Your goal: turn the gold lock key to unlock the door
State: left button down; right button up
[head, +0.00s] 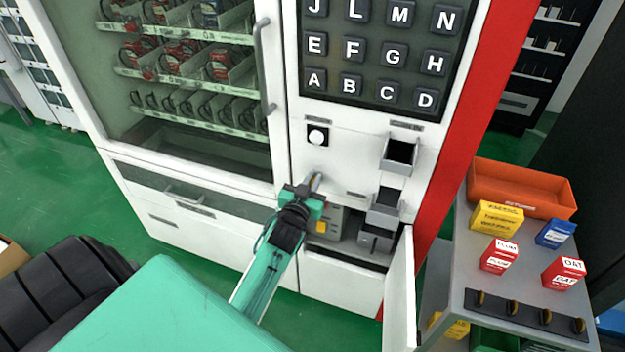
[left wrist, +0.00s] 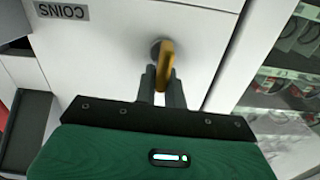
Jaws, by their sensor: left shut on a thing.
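The gold lock key (left wrist: 166,60) sticks out of a round lock on the white front of the vending machine. Its gold tip also shows in the head view (head: 315,182), just above my left gripper (head: 304,192). In the left wrist view, the dark fingers of my left gripper (left wrist: 161,88) are closed around the key, which looks tilted slightly. The glass-fronted door (head: 195,90) with its grey handle stands left of the key and looks closed. My right gripper is not in view.
Below the keypad are a round white button (head: 317,136) and a coin tray (head: 398,155). An open white flap (head: 400,290) stands at the lower right. A grey cart (head: 465,265) holds an orange bin (head: 520,188) and several small boxes.

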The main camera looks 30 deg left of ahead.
pick_arm(q)
jog(key=shift+d+m+p, duration=0.2)
jog(key=shift+m+p, duration=0.1)
jog(key=shift+m, duration=0.6)
jog(key=m, duration=0.4)
jog(key=d+f+m, duration=0.1)
jog(key=m, duration=0.6)
jog(key=shift+w+d+f+m, duration=0.2)
jog(key=shift+w+m, duration=0.05)
jog(key=shift+m, duration=0.15)
jog(key=m, duration=0.2)
jog(key=shift+f+m, duration=0.2)
jog(key=shift+m, duration=0.1)
jog(key=shift+f+m, duration=0.1)
jog(key=shift+m, duration=0.4)
jog(key=c, duration=1.5)
grip_release()
